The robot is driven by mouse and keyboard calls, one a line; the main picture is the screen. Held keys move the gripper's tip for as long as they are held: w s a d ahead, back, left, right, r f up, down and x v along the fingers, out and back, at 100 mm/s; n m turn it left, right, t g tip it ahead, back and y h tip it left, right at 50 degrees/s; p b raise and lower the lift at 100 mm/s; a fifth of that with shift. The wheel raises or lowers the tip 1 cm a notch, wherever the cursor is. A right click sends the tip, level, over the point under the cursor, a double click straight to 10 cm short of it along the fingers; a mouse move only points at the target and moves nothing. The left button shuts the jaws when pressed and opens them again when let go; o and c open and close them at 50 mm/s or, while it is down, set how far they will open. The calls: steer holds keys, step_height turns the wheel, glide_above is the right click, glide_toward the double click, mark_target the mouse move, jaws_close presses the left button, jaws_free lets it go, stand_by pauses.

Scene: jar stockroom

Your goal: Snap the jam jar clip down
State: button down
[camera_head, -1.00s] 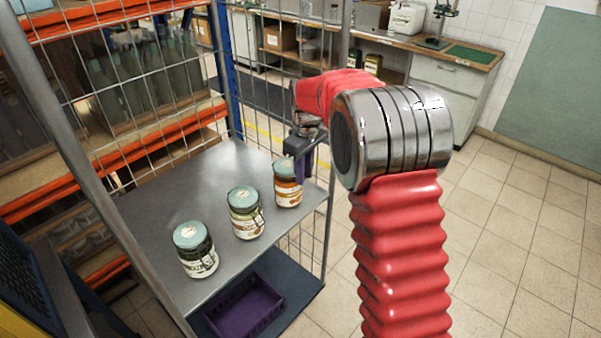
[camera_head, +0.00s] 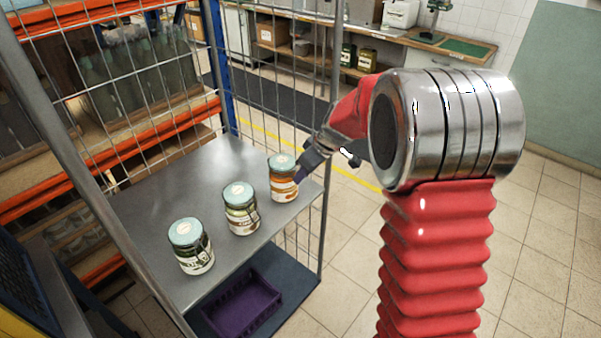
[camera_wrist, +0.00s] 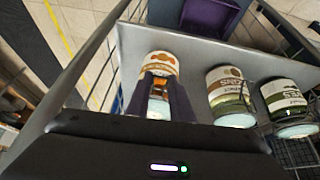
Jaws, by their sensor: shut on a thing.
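The jam jar (camera_head: 283,180), with orange contents, a white label and a pale green lid, stands upright on the metal shelf (camera_head: 165,190), at the right end of a row of three jars. My gripper (camera_head: 301,174) reaches it from the right. In the wrist view, the jar (camera_wrist: 160,62) shows between the two dark purple fingers of my gripper (camera_wrist: 160,83), which are closed at its near side. The fingers hide part of the jar, and I cannot make out its clip or whether it is up or down.
A greenish jar (camera_head: 240,208) and a darker jar (camera_head: 190,246) stand to the left on the shelf. A purple crate (camera_head: 241,303) sits below. Wire mesh (camera_head: 275,90) and a post (camera_head: 327,215) border the shelf. The shelf behind the jars is clear.

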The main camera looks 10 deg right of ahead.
step_height(320, 180, down, 7)
steer(key=t+y, duration=0.8)
steer(key=t, duration=0.3)
steer(key=shift+s+r+y, duration=0.2)
steer(key=shift+y, duration=0.1)
stand_by(1.2)
steer(key=shift+t, duration=0.3)
steer(key=c, duration=1.8)
jaws_free()
steer(key=shift+o, duration=0.3)
steer(key=shift+w+r, duration=0.1)
steer(key=shift+d, duration=0.1)
